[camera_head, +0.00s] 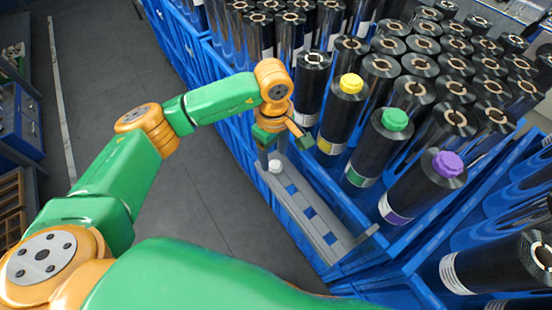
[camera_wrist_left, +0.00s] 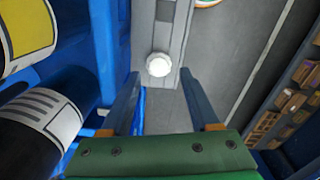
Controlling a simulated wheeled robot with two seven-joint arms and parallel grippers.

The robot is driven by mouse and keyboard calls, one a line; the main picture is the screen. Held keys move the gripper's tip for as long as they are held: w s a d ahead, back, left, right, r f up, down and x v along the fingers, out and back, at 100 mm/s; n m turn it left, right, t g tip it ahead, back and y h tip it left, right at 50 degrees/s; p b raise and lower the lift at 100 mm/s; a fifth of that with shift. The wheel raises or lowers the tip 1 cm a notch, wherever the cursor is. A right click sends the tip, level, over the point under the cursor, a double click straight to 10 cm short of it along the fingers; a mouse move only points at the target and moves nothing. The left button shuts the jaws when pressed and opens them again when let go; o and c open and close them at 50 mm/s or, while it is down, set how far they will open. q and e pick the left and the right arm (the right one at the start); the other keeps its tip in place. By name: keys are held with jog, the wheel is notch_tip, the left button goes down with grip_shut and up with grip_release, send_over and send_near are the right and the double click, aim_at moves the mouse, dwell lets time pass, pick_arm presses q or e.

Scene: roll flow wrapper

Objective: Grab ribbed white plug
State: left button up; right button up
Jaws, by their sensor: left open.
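A small white plug (camera_head: 275,166) sits at the far end of a grey rail with square openings, which runs along the blue crates. In the left wrist view the white plug (camera_wrist_left: 159,65) is round and near the centre; its ribs are too small to make out. My left gripper (camera_head: 276,150) is just above the plug in the head view. In the left wrist view its two fingers (camera_wrist_left: 159,80) are spread apart with nothing between them, and the plug appears just beyond the tips, roughly centred. My right gripper is not in view.
Black rolls with yellow (camera_head: 351,83), green (camera_head: 395,120) and purple (camera_head: 448,164) caps stand beside the grey rail (camera_head: 328,238). Many uncapped black rolls crowd the blue crates behind. Open grey floor (camera_head: 215,195) lies to the left of the rail.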

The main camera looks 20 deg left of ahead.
aim_at(275, 165)
pick_arm(q)
notch_tip(275, 165, down, 3)
jog(key=shift+r, duration=0.1)
jog(key=shift+w+f, duration=0.1)
jog(key=shift+f, duration=0.15)
grip_shut()
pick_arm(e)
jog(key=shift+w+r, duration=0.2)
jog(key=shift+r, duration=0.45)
pick_arm(q)
jog(key=shift+r, duration=0.1)
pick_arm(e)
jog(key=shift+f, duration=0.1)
